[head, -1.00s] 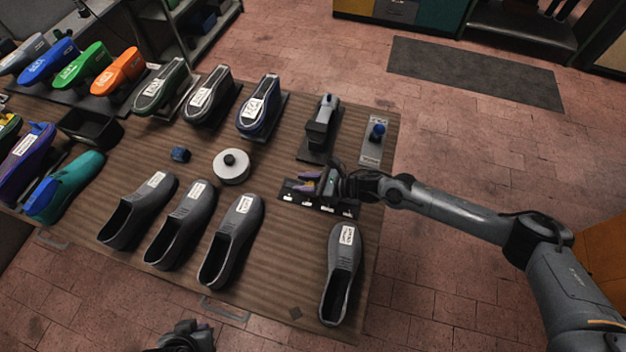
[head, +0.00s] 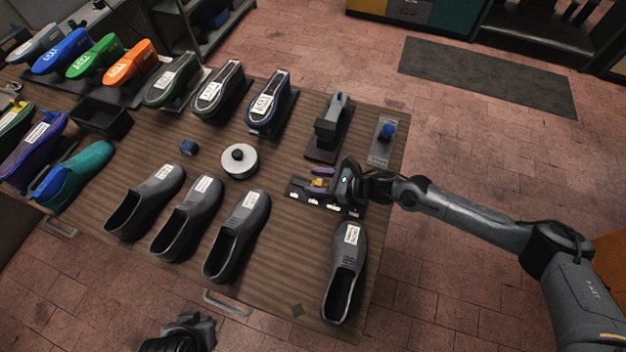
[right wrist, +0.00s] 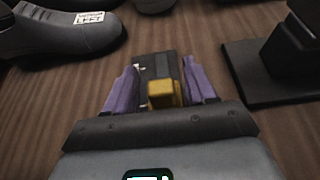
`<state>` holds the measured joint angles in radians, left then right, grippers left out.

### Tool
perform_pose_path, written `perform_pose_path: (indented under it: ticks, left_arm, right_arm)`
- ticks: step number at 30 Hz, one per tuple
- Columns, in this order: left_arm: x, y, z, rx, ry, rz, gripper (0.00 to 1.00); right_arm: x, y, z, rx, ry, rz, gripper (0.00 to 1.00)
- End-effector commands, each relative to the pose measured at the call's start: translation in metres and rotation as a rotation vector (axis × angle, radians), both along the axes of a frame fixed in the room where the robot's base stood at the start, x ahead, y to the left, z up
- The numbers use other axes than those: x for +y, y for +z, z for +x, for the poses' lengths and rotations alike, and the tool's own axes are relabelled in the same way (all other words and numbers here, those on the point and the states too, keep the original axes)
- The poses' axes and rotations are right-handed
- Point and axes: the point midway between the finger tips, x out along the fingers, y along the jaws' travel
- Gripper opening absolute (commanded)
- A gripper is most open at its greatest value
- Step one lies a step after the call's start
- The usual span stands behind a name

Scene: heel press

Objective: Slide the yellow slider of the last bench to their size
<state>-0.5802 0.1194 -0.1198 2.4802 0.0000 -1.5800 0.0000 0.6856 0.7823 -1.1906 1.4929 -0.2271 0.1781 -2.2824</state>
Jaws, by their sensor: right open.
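The yellow slider (head: 319,183) sits on a dark slider board (head: 298,188) with small white labels along its front edge, near the table's right end. The yellow slider also shows in the right wrist view (right wrist: 165,94), upright on the board (right wrist: 157,66). My right gripper (head: 323,180) is open, low over the board, with its purple fingers on either side of the slider. In the right wrist view the fingers (right wrist: 163,90) stand left and right of it, with a visible gap on the right side. My left gripper (head: 192,330) is at the bottom edge, away from the table; its fingers are unclear.
A black press-like stand (head: 328,135) and a blue knob (head: 389,130) on a grey plate stand behind the board. A grey shoe (head: 346,275) lies in front of it. A white round disc (head: 239,163) is to the left, with bare wood between.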

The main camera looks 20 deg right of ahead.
Motion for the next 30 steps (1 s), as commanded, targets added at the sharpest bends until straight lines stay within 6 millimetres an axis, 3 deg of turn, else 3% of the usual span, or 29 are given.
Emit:
perform_pose_path:
  ticks: [15,30]
  left_arm:
    - [0.000,-0.005,0.000,0.000,0.000,0.000,0.00]
    - [0.000,-0.005,0.000,0.000,0.000,0.000,0.00]
  right_arm:
    - [-0.063,0.030,-0.041,-0.001,-0.001,-0.002,0.55]
    - [-0.071,0.036,-0.048,0.000,0.000,0.000,0.55]
